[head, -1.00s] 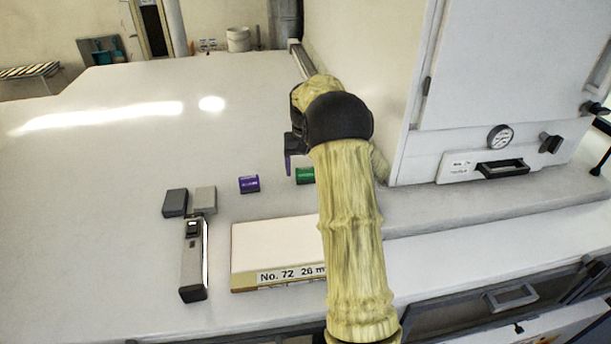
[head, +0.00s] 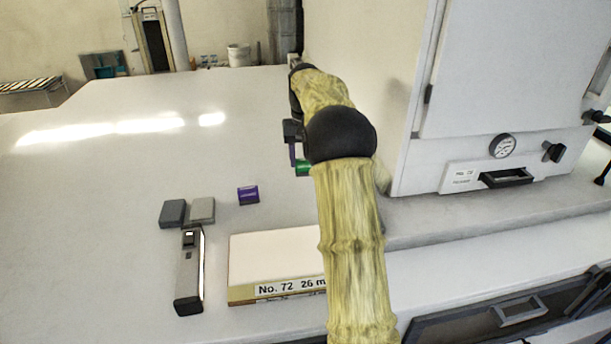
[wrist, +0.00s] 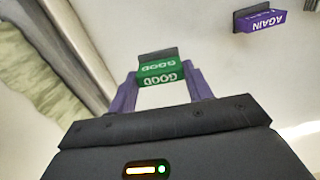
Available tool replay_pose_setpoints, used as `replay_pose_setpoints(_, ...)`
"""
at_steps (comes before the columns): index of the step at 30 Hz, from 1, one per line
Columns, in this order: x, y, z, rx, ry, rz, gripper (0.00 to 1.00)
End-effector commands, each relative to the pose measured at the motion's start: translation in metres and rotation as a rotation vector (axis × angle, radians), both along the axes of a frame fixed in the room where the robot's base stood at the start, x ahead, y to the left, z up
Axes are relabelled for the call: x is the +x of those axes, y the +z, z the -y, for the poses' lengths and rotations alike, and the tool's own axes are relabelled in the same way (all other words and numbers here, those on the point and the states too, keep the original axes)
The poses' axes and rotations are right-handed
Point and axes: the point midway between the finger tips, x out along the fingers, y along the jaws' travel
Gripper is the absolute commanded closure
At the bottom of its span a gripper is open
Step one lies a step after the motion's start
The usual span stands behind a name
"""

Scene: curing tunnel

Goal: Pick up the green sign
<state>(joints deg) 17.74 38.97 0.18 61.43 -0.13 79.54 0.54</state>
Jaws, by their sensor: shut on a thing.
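The green sign (wrist: 160,72) reads GOOD and sits between the two purple fingers of my gripper (wrist: 162,88) in the wrist view. My gripper is shut on it. In the head view the green sign (head: 302,168) shows only in part beside the dark wrist, with the arm covering the rest. One purple finger of my gripper (head: 292,153) shows just left of it. I cannot tell whether the sign is clear of the table.
A purple sign (head: 248,195) reading AGAIN in the wrist view (wrist: 262,21) lies left of the green one. Two grey blocks (head: 187,212), a handheld device (head: 189,272) and a labelled board (head: 272,254) lie nearer. A white cabinet (head: 462,140) stands right. The table's left side is clear.

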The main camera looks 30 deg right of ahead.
Motion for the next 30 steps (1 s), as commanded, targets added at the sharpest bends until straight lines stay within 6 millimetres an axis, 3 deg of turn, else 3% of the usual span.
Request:
replay_pose_setpoints(3,0.001,0.018,0.0,-0.001,0.0,0.003,0.72)
replay_pose_setpoints(9,0.0,0.033,0.0,0.0,0.0,0.0,0.72)
replay_pose_setpoints(30,0.0,0.034,0.0,0.0,0.0,-0.001,0.72)
